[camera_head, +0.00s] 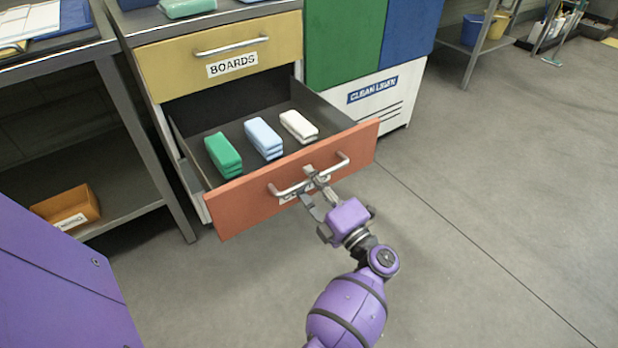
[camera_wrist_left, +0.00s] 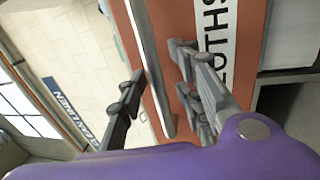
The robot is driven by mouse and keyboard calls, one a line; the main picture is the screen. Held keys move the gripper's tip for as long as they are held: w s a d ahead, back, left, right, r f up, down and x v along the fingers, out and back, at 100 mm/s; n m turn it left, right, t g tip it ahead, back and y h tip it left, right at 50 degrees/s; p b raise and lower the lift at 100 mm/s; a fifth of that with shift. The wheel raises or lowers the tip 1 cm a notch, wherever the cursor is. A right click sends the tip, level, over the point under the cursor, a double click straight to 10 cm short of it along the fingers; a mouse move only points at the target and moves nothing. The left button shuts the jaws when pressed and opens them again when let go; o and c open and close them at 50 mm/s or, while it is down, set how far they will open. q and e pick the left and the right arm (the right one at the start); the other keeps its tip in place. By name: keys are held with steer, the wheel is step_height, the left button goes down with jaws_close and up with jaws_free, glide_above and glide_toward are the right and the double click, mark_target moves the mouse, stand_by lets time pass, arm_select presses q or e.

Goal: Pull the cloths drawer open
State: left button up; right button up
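The cloths drawer (camera_head: 235,209) has an orange-red front and is pulled well out of its cabinet. Its metal bar handle (camera_head: 343,161) crosses a white label, mostly hidden in the head view; part of the word CLOTHS shows in the left wrist view (camera_wrist_left: 213,50). Folded green (camera_head: 222,155), blue (camera_head: 263,138) and white (camera_head: 299,125) cloths lie inside. My left gripper (camera_head: 308,187) is at the handle's middle. In the left wrist view its fingers (camera_wrist_left: 157,65) stand apart on either side of the bar (camera_wrist_left: 150,60), with a gap showing. My right gripper is not seen.
The yellow BOARDS drawer (camera_head: 165,68) above is shut. A white CLEAN LINEN bin (camera_head: 380,110) stands to the right of the cabinet. An orange-brown box (camera_head: 70,205) sits on a low shelf at left.

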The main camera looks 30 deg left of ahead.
arm_select(q)
steer(key=v, duration=1.1)
